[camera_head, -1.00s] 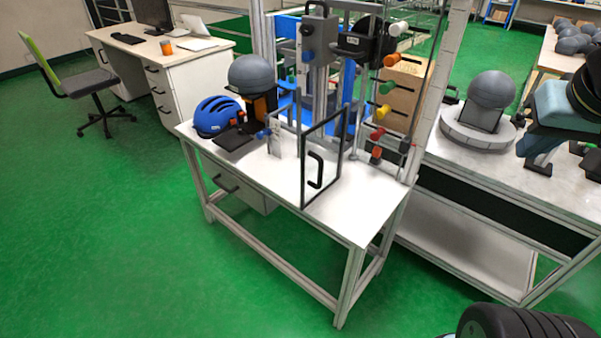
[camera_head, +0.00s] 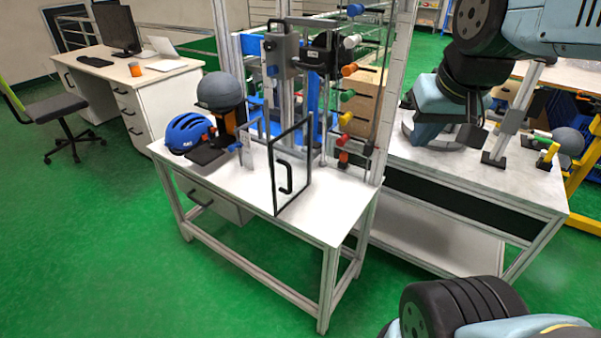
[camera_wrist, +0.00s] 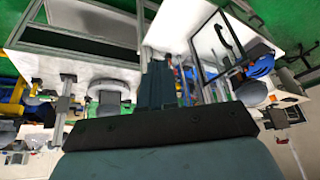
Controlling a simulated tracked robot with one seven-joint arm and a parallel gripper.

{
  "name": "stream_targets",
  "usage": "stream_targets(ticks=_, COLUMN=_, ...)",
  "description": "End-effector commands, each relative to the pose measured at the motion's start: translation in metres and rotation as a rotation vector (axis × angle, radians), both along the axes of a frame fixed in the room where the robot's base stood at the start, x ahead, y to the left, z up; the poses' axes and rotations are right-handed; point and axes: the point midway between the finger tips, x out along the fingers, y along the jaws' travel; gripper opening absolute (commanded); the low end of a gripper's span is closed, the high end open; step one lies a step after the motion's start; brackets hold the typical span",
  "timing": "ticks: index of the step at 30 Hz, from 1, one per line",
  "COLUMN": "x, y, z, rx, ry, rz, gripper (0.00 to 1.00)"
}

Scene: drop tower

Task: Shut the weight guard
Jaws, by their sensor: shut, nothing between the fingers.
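The weight guard (camera_head: 274,185) is a clear panel in a dark frame with a black handle (camera_head: 286,178). It stands swung out from the drop tower (camera_head: 283,48) over the white table, so it is open. In the wrist view the guard's frame (camera_wrist: 198,62) and curved handle (camera_wrist: 229,37) show at the upper right, tilted. My gripper (camera_wrist: 157,84) is shut and empty at the middle of the wrist view, apart from the guard. In the head view my arm reaches in at the right; its fingertips cannot be made out there.
A blue helmet (camera_head: 187,132) and a grey ball-shaped headform (camera_head: 220,91) stand at the left of the white table (camera_head: 325,218). Coloured knobs (camera_head: 347,94) line the tower's right side. A second bench (camera_head: 520,182) stands to the right. Green floor is free in front.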

Motion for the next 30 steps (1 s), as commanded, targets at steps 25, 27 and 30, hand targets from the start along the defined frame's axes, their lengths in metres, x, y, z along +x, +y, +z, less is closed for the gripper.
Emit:
stream_targets(ticks=25, x=0.095, y=0.05, z=-0.104, rx=0.598, ry=0.757, rz=-0.353, gripper=0.0)
stream_targets(ticks=27, x=0.105, y=0.053, z=-0.113, rx=0.655, ry=0.815, rz=-0.389, gripper=0.0)
stream_targets(ticks=30, x=0.118, y=0.057, z=-0.126, rx=0.735, ry=0.895, rz=-0.439, gripper=0.0)
